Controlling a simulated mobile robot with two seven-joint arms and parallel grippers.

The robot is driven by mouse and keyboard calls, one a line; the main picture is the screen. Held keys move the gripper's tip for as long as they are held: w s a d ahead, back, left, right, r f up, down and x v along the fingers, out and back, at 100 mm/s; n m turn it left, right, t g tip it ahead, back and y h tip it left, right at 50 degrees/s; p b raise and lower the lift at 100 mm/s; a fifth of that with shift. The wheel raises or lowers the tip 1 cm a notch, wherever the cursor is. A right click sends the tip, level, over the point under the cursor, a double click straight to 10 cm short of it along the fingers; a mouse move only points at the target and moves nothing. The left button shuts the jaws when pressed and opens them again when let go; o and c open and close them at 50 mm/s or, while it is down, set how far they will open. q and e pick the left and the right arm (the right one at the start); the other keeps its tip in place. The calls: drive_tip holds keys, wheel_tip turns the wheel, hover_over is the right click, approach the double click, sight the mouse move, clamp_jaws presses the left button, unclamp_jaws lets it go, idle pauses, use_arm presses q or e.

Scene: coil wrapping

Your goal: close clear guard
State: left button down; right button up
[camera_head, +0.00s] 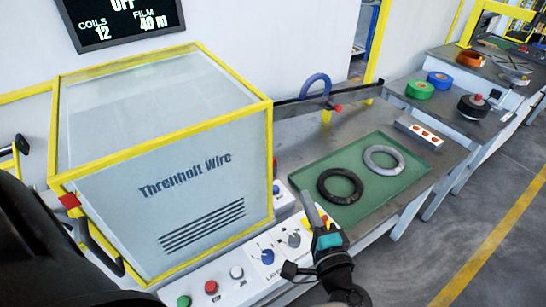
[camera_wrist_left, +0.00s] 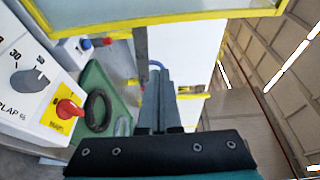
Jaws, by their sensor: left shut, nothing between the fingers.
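The clear guard (camera_head: 165,150) is a large yellow-framed box with see-through, hazy panels and "Threnholt Wire" on its front. It stands at the left of the head view. A dark handle (camera_head: 100,248) is on its lower left side. I cannot tell whether its lower edge is fully seated. In the left wrist view a yellow frame edge of the guard (camera_wrist_left: 190,18) crosses the top. My left gripper (camera_head: 307,200) is shut and empty, right of the guard, above the control panel's right end. Its fingers (camera_wrist_left: 160,85) also show in the left wrist view. My right gripper is not in view.
The control panel (camera_head: 222,285) with buttons and knobs runs along the front. A green mat (camera_head: 388,192) holds a black ring (camera_head: 340,187) and a grey ring (camera_head: 384,158). More coils stand on the bench at right.

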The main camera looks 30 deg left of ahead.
use_arm(q)
drive_tip(key=r+p+x, duration=0.2)
drive_tip(key=x, duration=0.8)
drive_tip(key=s, duration=0.1)
drive_tip(key=s+a, duration=0.1)
drive_tip(key=s+p, duration=0.1)
drive_tip(key=shift+s+a+f, duration=0.15)
drive_tip(key=shift+s+a, duration=0.2)
drive_tip(key=shift+a, duration=0.05)
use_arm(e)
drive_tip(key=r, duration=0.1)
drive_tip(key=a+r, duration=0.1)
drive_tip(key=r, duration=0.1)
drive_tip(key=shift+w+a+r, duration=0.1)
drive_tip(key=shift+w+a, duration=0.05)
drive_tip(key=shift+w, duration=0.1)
